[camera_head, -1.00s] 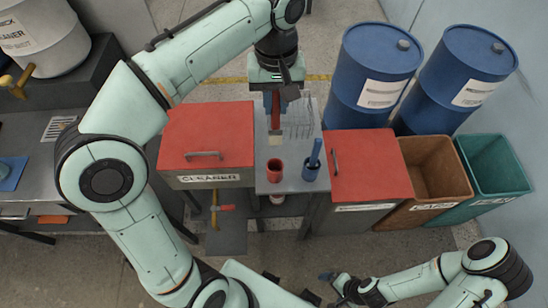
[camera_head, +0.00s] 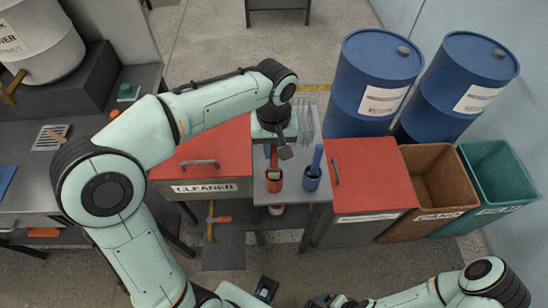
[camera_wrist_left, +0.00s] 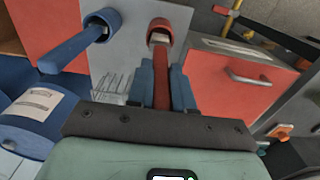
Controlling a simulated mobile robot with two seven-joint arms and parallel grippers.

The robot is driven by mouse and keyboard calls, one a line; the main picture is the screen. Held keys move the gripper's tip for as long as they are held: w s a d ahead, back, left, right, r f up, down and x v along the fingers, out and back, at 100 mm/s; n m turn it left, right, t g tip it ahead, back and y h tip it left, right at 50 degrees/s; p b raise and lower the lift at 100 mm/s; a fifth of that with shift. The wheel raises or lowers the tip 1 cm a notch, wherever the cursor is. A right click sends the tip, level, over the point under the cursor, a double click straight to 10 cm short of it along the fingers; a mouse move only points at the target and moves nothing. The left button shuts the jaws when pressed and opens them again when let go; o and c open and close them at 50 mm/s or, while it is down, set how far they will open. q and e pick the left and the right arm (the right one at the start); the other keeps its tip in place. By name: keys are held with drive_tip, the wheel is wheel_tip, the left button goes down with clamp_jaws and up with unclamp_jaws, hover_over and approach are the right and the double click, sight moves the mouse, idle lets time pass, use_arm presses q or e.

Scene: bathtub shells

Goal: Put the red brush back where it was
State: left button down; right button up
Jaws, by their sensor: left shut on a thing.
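My left gripper (camera_head: 273,152) is shut on the red brush (camera_head: 274,162), above the narrow grey stand (camera_head: 293,195). In the left wrist view, its blue fingers (camera_wrist_left: 163,88) clasp the red handle (camera_wrist_left: 162,70). The pale bristle end points down at the mouth of the red cup (camera_head: 273,184), which also shows in the left wrist view (camera_wrist_left: 160,24). How deep the bristles are inside is unclear. My right gripper (camera_head: 322,300) shows only partly at the bottom edge; its jaws are unclear.
A blue cup (camera_head: 312,182) with a blue brush (camera_head: 317,158) stands close to the right of the red cup. Red-lidded bins stand left (camera_head: 205,160) and right (camera_head: 375,175). A wire rack (camera_head: 306,120) is behind. Blue drums (camera_head: 375,85) stand at the back right.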

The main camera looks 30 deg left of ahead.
sight(274, 157)
use_arm(q)
drive_tip(key=shift+f, duration=2)
use_arm(e)
drive_tip(key=shift+s+f, duration=0.15)
drive_tip(key=shift+f, duration=0.2)
use_arm(q)
drive_tip(key=shift+f+b, duration=0.2)
drive_tip(key=shift+b, duration=0.15)
drive_tip(key=c, duration=1)
unclamp_jaws()
use_arm(e)
drive_tip(key=shift+f, duration=0.1)
use_arm(q)
drive_tip(key=shift+r, duration=0.1)
drive_tip(key=shift+r, duration=0.3)
wheel_tip(274, 157, up, 12)
drive_tip(key=shift+f+p, duration=0.15)
drive_tip(key=shift+p, duration=1.05)
use_arm(e)
drive_tip(key=r, duration=0.1)
drive_tip(key=w+r, duration=0.1)
drive_tip(key=shift+w+r, duration=0.2)
drive_tip(key=shift+r, duration=0.15)
